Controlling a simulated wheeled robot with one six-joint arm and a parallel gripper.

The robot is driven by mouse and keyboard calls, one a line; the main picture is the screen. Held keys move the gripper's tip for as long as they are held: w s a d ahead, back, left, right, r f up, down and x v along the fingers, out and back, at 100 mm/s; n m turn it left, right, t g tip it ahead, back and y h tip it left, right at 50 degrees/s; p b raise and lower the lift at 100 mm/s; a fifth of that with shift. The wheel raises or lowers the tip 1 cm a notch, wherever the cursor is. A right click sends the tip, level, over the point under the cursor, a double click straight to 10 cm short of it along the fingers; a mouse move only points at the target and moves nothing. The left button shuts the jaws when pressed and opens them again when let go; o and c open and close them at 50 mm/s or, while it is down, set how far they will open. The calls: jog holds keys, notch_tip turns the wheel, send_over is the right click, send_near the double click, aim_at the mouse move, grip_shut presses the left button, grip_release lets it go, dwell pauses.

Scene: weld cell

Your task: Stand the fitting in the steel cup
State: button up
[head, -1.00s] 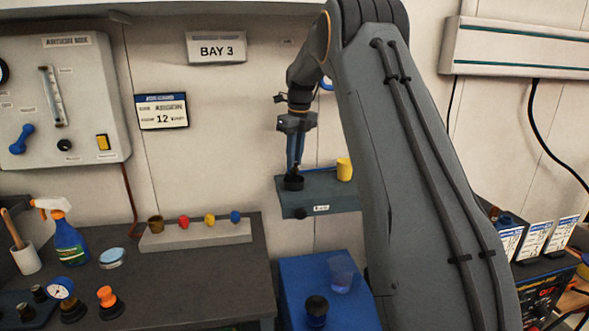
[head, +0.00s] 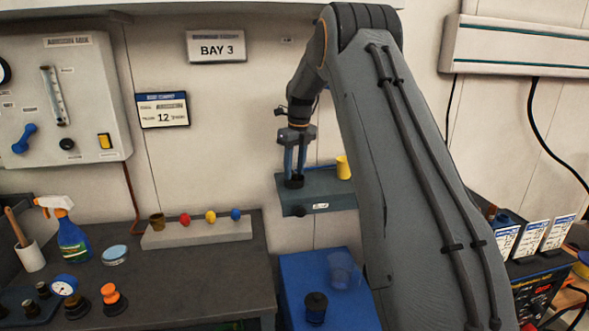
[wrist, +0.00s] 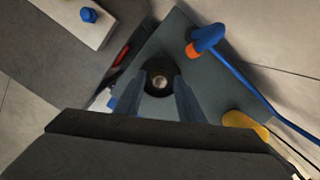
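A dark round cup (head: 295,181), which I take for the steel cup, stands at the left end of a small grey-green wall shelf (head: 330,196). In the wrist view the cup (wrist: 148,72) shows its dark rim from above. A small pale ring-shaped end, likely the fitting (wrist: 159,83), shows inside it, seen end-on; its lower part is hidden. My gripper (head: 294,176) is right above the cup with its fingers spread. In the wrist view my gripper (wrist: 157,92) has one finger on each side, with a gap between each finger and the fitting.
A yellow cup (head: 343,167) stands right of the steel cup on the shelf. A blue and orange tool (wrist: 206,40) with a blue hose lies near in the wrist view. Below is a blue surface (head: 292,272) with a clear beaker (head: 343,271) and a dark jar (head: 316,308).

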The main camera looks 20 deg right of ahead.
notch_tip(320, 180, up, 12)
jog(key=s+b, duration=0.1)
jog(key=b, duration=0.3)
jog(key=s+a+f+n, duration=0.5)
jog(key=s+f+n, duration=0.1)
jog(key=s+n, duration=0.2)
jog(key=s+a+f+n, duration=0.5)
jog(key=s+f+n, duration=0.1)
jog(key=s+n, duration=0.25)
jog(key=s+a+f+n, duration=0.2)
jog(key=s+f+n, duration=0.3)
jog(key=s, duration=0.6)
jog(key=s+a+f+n, duration=0.3)
jog(key=s+f+n, duration=0.2)
jog(key=s+n, duration=0.5)
jog(key=shift+s+a+f, duration=0.3)
jog(key=shift+s+a, duration=0.05)
jog(key=shift+s, duration=0.05)
jog(key=shift+n, duration=0.25)
